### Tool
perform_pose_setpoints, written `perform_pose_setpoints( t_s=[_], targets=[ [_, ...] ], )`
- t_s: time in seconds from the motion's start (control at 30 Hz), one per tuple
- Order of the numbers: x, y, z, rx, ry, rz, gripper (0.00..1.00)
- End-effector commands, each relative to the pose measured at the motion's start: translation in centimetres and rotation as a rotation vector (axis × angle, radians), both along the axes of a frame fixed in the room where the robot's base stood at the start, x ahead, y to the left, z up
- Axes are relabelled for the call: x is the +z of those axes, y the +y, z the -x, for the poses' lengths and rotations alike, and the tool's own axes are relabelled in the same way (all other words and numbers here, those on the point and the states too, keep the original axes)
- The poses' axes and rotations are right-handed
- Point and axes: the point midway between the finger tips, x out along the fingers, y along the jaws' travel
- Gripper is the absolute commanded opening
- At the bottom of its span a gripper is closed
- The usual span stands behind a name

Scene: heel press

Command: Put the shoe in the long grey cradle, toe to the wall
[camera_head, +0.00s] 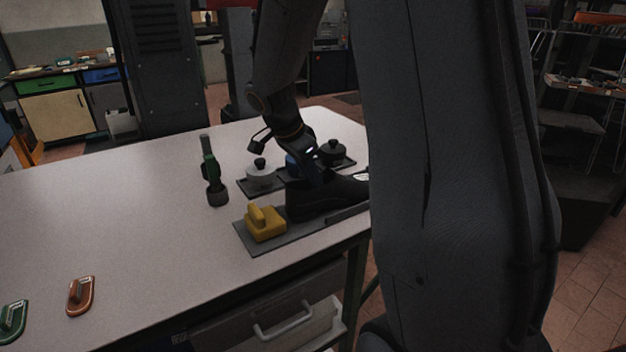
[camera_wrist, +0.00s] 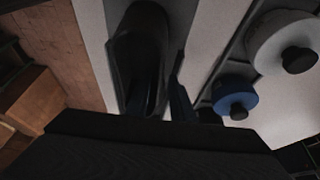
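A black shoe (camera_head: 318,196) sits at the long grey cradle (camera_head: 262,244) near the table's right edge. My arm hides its right end, so I cannot tell which end is the toe or whether it is fully seated. A yellow block with a raised grip (camera_head: 265,224) stands on the cradle's left end. My gripper (camera_head: 312,176) is down at the shoe's top. In the wrist view, the gripper's dark fingers (camera_wrist: 162,98) are at the dark shoe (camera_wrist: 143,40). Whether they grip it is unclear.
Behind the shoe are lidded round pots on dark trays: grey (camera_head: 261,174), blue (camera_head: 292,165) and black (camera_head: 331,152). Orange (camera_head: 81,296) and green (camera_head: 12,320) handled pieces lie front left. The table's middle left is clear.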

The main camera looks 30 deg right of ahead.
Motion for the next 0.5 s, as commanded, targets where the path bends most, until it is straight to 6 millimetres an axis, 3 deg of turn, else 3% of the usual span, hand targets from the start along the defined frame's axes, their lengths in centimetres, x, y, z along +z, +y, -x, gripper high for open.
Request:
perform_pose_setpoints(
  t_s=[0.27, 0.5],
  targets=[
    [1.4, 0.5, -0.1, 0.0, -0.004, 0.001, 0.21],
    [5.9, 2.4, -0.1, 0.001, -0.006, 0.001, 0.21]
  ],
)
